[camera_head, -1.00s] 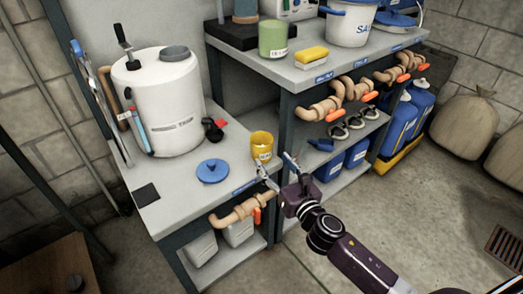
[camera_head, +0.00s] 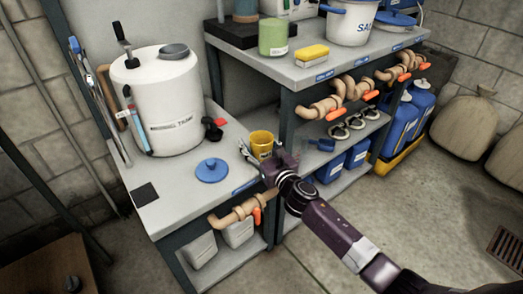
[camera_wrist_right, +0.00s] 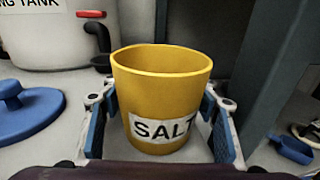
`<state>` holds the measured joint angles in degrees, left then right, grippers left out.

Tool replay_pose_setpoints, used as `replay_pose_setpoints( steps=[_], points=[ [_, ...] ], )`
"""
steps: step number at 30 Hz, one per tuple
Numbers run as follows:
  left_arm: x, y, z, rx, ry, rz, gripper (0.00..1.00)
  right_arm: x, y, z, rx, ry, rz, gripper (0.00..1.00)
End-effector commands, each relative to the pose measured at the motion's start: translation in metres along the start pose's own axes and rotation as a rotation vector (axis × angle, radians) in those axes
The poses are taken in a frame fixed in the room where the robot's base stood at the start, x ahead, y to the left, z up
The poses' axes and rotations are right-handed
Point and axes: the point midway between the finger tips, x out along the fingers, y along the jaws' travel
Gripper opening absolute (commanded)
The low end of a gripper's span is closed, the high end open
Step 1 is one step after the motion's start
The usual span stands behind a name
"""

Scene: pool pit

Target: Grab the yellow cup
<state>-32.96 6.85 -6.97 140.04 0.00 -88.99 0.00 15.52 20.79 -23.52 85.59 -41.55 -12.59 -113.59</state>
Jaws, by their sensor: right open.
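The yellow cup (camera_head: 261,139) stands upright at the right front corner of the low grey bench, partly hidden by my right gripper in the head view. In the right wrist view the cup (camera_wrist_right: 162,88) is centred, its open rim up and a white SALT label on its front. My right gripper (camera_head: 267,155) is open, with one blue-padded finger on each side of the cup; in the wrist view (camera_wrist_right: 158,118) a narrow gap shows at the left, while contact at the right is hard to tell. My left gripper is not in view.
On the low bench (camera_head: 160,207) are a blue lid (camera_head: 211,170) and a white tank (camera_head: 158,100). A taller shelf (camera_head: 272,66) rises just right of the cup, with pipes and orange valves. A pipe (camera_head: 236,214) runs below the bench's front edge.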

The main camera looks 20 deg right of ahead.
Motion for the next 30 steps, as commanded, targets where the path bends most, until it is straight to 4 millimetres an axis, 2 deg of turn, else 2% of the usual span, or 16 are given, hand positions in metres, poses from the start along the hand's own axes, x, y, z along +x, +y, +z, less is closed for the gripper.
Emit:
replay_pose_setpoints(
  steps=[4,12,25,30],
  points=[
    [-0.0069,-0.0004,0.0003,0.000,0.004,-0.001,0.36,0.0134,0.0006,-0.0006,0.001,0.000,0.001,0.56],
    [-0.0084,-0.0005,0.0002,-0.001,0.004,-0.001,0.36,0.0148,0.0007,0.0001,0.001,0.000,0.002,0.55],
    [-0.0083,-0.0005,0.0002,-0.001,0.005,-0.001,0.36,0.0145,0.0005,-0.0002,0.000,0.000,0.001,0.08],
    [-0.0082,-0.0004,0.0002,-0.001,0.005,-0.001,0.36,0.0144,0.0004,-0.0001,0.000,0.000,0.001,0.05]
  ],
)
